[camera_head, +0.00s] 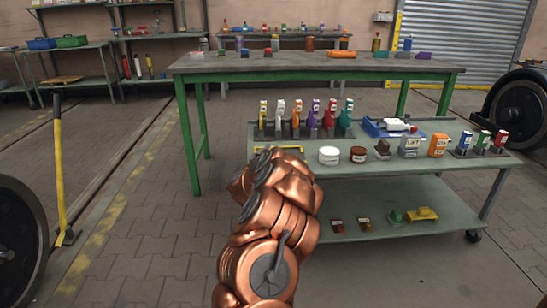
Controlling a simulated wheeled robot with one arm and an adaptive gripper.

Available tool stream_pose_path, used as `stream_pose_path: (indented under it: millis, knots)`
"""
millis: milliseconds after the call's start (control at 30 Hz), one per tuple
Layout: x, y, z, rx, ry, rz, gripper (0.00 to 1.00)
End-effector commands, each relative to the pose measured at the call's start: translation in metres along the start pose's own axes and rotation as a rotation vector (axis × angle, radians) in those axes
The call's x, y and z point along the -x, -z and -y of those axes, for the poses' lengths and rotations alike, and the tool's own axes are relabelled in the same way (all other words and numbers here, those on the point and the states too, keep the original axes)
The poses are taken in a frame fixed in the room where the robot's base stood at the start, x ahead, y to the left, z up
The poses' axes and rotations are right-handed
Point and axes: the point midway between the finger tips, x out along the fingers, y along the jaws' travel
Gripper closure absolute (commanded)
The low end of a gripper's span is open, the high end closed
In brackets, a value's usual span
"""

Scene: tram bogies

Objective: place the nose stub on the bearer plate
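My copper-coloured arm rises in the lower middle of the view, in front of the left end of a grey-green cart (300,188). My gripper does not show; the arm links seem to hide it. I cannot tell for sure which thing is the nose stub or which is the bearer plate. Small parts stand on the cart's upper deck, among them a brown block (383,149), a grey block (409,147) and an orange block (438,145). On its lower shelf lie a green part (396,217) and a yellow part (422,214).
A white tub (329,156), a brown tub (358,154), a blue tray (374,130) and a row of coloured bottles stand on the cart. A green-legged table (330,67) stands behind. Dark wheels stand at left (18,245) and right (520,108).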

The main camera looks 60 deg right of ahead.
Motion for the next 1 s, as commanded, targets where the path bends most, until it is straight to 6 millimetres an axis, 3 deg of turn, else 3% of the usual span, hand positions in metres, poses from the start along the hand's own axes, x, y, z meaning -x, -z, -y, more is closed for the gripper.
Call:
stream_pose_path:
  millis: [400,600,867,1000]
  knots:
    - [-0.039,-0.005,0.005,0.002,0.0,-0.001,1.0]
    - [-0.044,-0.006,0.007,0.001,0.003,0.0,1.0]
    - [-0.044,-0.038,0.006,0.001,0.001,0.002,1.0]
    - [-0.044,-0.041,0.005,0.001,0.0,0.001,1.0]
